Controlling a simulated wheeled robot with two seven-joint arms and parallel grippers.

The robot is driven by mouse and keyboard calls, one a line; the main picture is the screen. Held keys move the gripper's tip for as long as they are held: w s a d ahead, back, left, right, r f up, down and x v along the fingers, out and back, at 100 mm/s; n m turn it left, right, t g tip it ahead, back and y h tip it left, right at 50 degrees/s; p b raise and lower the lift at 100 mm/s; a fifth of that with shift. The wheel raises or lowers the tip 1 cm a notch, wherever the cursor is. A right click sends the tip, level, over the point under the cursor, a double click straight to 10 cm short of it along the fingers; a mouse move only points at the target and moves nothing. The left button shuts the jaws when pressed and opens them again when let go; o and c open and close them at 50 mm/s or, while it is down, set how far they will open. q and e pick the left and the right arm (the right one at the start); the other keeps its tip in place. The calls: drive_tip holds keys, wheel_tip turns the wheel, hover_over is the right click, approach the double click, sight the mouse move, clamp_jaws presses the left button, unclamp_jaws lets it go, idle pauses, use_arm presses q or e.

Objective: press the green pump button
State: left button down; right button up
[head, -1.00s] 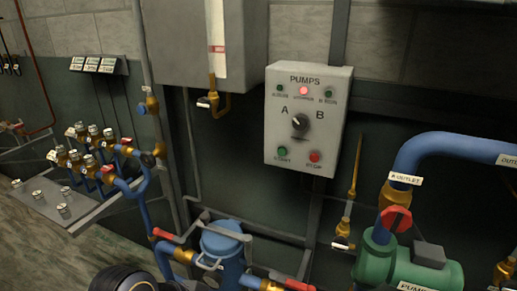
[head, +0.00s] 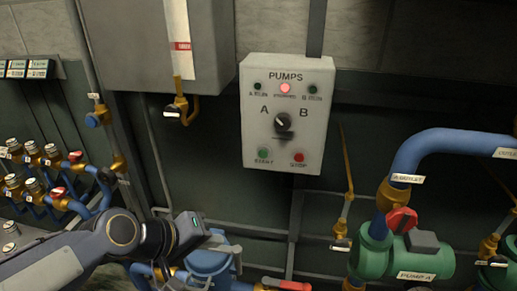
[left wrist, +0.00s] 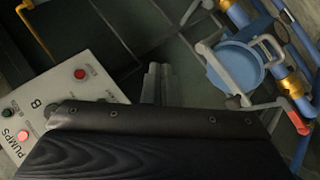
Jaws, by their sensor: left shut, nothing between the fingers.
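The grey PUMPS panel (head: 312,140) hangs on the wall in the head view. Its green START button (head: 264,154) is at the lower left, beside the red STOP button (head: 298,157). The selector knob (head: 283,122) is above them, and the middle lamp (head: 285,88) glows red. My left gripper (head: 220,238) is shut and empty, below and left of the green button and apart from it. In the left wrist view the shut fingers (left wrist: 157,82) point away from me. My right gripper is out of view.
A blue canister (head: 208,264) with piping stands just below the left gripper. A grey tank (head: 140,45) with a gauge and brass tap (head: 176,108) is left of the panel. Green pump A (head: 400,258) and blue pipes are at right. Brass valves (head: 30,160) are at left.

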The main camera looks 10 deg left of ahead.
sight(263, 153)
use_arm(q)
drive_tip(key=w+d+r+n+t+p, duration=0.1)
drive_tip(key=w+d+r+n, duration=0.1)
drive_tip(key=w, duration=0.4)
drive_tip(key=w+d+r+n+t+p, duration=0.1)
drive_tip(key=w+d+r+n, duration=0.1)
drive_tip(key=w, duration=0.5)
drive_tip(key=d+n, duration=0.1)
drive_tip(key=n, duration=0.1)
drive_tip(key=shift+r+n+p, duration=0.2)
drive_tip(key=shift+n+p, duration=0.1)
drive_tip(key=shift+w, duration=0.25)
drive_tip(key=shift+w, duration=4.25)
drive_tip(key=shift+w, duration=0.1)
drive_tip(key=shift+w, duration=0.35)
